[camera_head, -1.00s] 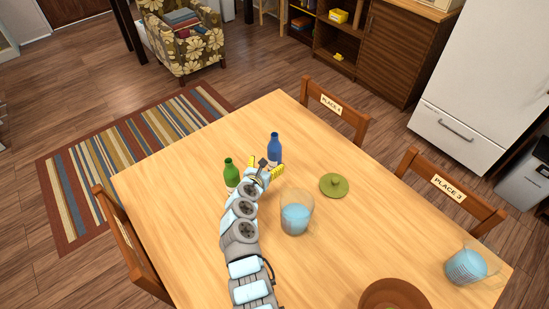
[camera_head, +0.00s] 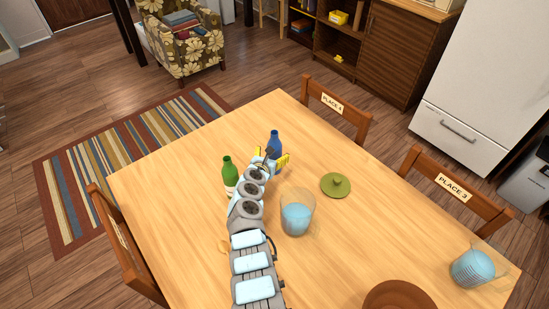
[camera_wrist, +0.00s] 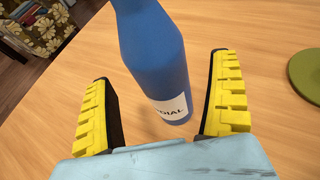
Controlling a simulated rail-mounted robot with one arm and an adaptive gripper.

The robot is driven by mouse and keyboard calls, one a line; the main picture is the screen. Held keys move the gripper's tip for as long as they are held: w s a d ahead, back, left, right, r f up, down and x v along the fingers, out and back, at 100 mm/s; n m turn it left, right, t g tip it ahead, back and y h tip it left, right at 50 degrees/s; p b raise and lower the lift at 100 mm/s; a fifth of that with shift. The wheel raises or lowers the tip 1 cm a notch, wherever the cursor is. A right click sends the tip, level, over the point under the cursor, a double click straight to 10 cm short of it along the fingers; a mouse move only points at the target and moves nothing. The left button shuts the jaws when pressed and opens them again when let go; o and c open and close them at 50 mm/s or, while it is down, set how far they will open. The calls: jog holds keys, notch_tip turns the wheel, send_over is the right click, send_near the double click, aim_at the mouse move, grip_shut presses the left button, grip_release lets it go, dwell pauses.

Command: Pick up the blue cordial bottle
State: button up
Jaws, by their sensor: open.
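The blue cordial bottle (camera_head: 275,143) stands upright on the table. In the wrist view the bottle (camera_wrist: 155,60) is close up, with part of a white label reading "DIAL" showing. My gripper (camera_head: 272,160) is at the bottle's near side in the head view and hides its lower part. In the wrist view my gripper (camera_wrist: 163,95) is open, with one yellow-padded finger on each side of the bottle. A gap shows between each finger and the bottle.
A green bottle (camera_head: 230,174) stands just left of my arm. A glass jug with blue liquid (camera_head: 297,216) stands to its right. A green lid (camera_head: 336,185) lies farther right. A brown bowl (camera_head: 398,296) and another blue-filled glass (camera_head: 472,268) are near the front right.

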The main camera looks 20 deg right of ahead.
jog(key=shift+b+x, duration=1.3)
jog(key=shift+x, duration=0.25)
jog(key=shift+f, duration=0.1)
jog(key=c, duration=1.3)
jog(key=shift+c, duration=0.3)
